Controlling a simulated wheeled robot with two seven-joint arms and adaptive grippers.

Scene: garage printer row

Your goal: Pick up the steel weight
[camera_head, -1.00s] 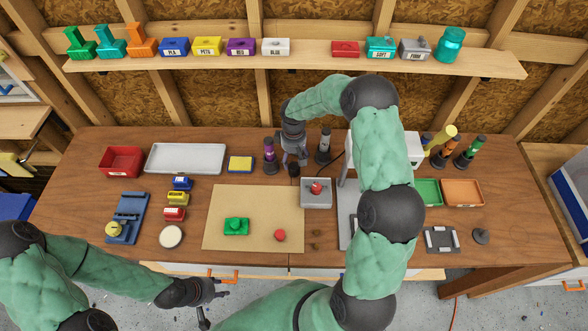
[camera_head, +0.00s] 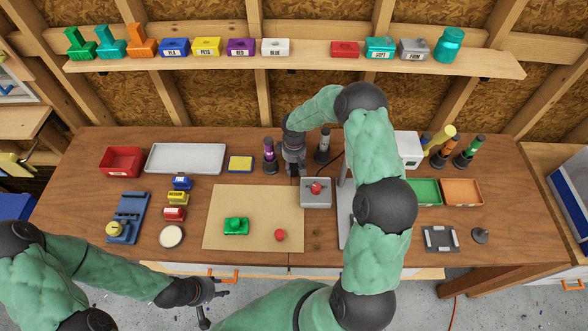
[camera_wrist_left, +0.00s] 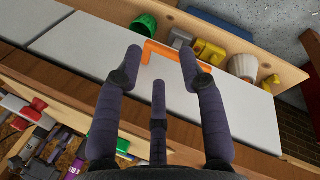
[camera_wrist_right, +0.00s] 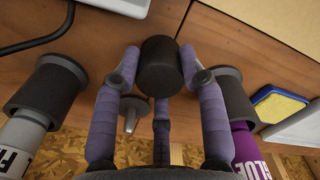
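A short dark cylinder, which looks like the steel weight (camera_wrist_right: 160,68), stands on the wooden bench between the fingers of my right gripper (camera_wrist_right: 159,62). The fingertips are spread on both sides of it; the right wrist view does not show firm contact. In the head view my right gripper (camera_head: 296,172) is low at the back middle of the bench and mostly hides the cylinder. My left gripper (camera_head: 218,292) is open and empty in front of the bench edge, over an orange-handled drawer; it also shows in the left wrist view (camera_wrist_left: 160,52).
A grey box with a red knob (camera_head: 316,193) stands just in front. A small grey stemmed piece (camera_wrist_right: 130,112) lies beside the cylinder. A tan mat (camera_head: 265,210) fills the middle.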

